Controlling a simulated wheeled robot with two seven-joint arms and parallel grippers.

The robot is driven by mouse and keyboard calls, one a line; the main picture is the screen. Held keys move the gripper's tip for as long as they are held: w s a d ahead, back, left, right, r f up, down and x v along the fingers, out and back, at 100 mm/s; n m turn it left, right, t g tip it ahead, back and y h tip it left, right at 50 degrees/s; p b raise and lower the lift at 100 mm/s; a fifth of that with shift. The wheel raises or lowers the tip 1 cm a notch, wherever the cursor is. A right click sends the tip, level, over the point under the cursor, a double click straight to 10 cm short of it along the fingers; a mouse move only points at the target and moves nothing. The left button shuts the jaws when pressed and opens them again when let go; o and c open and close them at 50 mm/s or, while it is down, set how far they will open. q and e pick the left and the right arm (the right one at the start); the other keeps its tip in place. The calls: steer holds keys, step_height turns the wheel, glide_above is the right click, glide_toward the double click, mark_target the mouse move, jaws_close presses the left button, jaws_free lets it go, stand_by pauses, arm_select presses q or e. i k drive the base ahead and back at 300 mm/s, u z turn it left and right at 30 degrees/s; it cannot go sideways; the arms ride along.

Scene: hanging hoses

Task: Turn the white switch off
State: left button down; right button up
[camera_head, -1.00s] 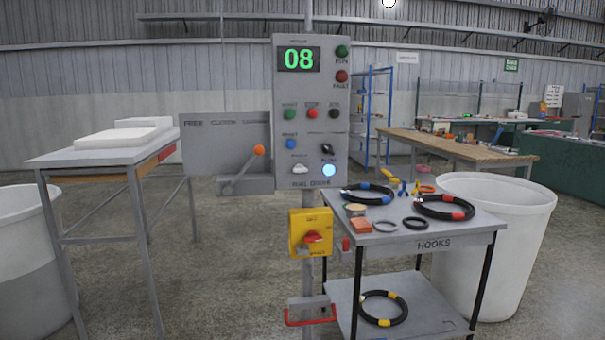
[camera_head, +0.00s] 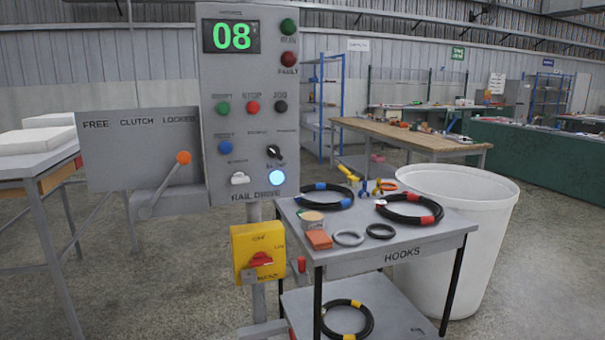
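The white switch (camera_head: 239,178) sits low on the left of the grey control panel (camera_head: 222,80), above the "RAIL DRIVE" lettering. It is a small white toggle; its exact position is too small to tell. A lit blue-white lamp (camera_head: 277,177) is to its right, and a black rotary knob (camera_head: 273,152) is above that lamp. Neither of my grippers is in view.
A clutch lever with an orange knob (camera_head: 183,157) sticks out left of the panel. A yellow switch box (camera_head: 258,253) hangs below it. A hooks table (camera_head: 440,228) with hoses and a white bin (camera_head: 480,255) stand at right. Grey floor is open at left.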

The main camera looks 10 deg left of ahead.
mark_target(239, 178)
steer(key=u, duration=0.2)
steer(key=i, duration=1.05)
steer(key=u, duration=0.2)
